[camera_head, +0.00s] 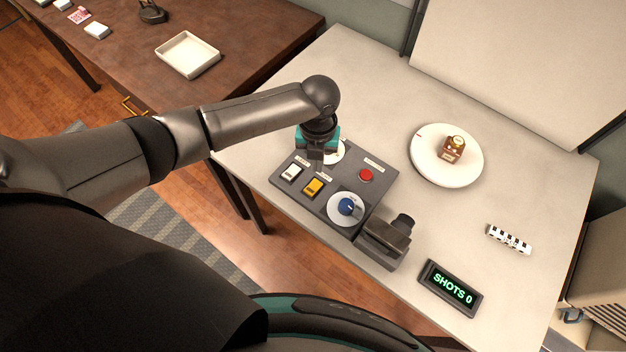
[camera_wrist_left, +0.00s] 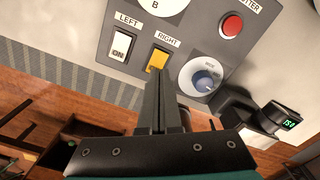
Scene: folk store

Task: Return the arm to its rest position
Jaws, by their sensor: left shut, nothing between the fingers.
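My left arm reaches in from the left, and its left gripper (camera_head: 316,158) is over the upper left part of a dark grey control panel (camera_head: 338,182) on the pale table. In the left wrist view the left gripper (camera_wrist_left: 164,84) has its two black fingers together with nothing between them. Their tips appear just below the yellow RIGHT switch (camera_wrist_left: 157,60); I cannot tell whether they touch the panel. The white LEFT switch (camera_wrist_left: 121,44) reads ON. A red button (camera_head: 366,175) and a blue knob (camera_head: 346,206) are on the panel. My right gripper is not in view.
A dark camera-like device (camera_head: 384,240) stands beside the panel's lower right. A display (camera_head: 451,288) reads SHOTS 0. A checkered strip (camera_head: 509,239) lies at right. A brown table (camera_head: 120,60) stands at upper left.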

